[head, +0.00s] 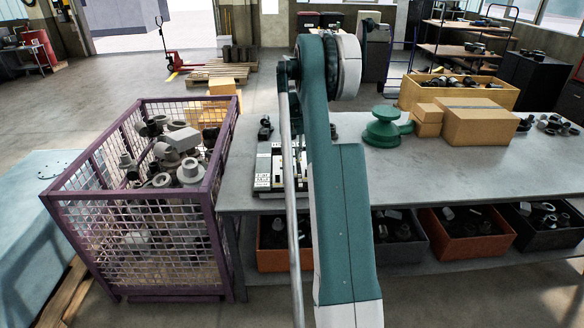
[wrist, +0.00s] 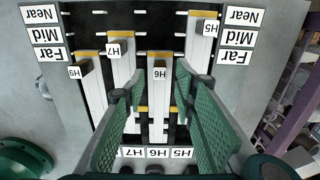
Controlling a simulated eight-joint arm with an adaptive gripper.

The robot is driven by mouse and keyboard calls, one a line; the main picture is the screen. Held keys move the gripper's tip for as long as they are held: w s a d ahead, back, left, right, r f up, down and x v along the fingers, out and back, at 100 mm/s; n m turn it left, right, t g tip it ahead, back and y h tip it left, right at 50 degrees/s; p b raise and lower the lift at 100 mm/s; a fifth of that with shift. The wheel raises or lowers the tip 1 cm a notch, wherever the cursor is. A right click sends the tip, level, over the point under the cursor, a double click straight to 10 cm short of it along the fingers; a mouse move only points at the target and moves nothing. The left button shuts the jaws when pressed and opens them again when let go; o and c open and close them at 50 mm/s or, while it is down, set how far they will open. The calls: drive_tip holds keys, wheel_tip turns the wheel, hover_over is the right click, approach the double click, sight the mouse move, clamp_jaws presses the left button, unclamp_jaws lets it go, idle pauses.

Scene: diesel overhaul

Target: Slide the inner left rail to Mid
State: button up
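The rail board (head: 262,180) lies on the workbench in the head view, partly hidden behind my arm. In the wrist view the board is upside down, with Near, Mid (wrist: 48,35) and Far (wrist: 53,55) labels on both sides. The H6 rail (wrist: 157,60), second from the picture's right and inner left by the upright lettering, has its yellow end level with Far. My gripper (wrist: 158,88) is open, its green fingers on either side of the H6 rail's lower part. Contact cannot be told.
The H7 rail (wrist: 121,42) is level with Mid, the H5 rail (wrist: 205,22) with Near, the leftmost rail (wrist: 88,60) with Far. A green pedestal part (head: 385,128) and cardboard boxes (head: 478,122) stand right of the board. A purple mesh crate (head: 137,245) stands left.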

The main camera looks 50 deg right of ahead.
sight(292, 164)
drive_tip(key=shift+f, duration=2.75)
clamp_jaws()
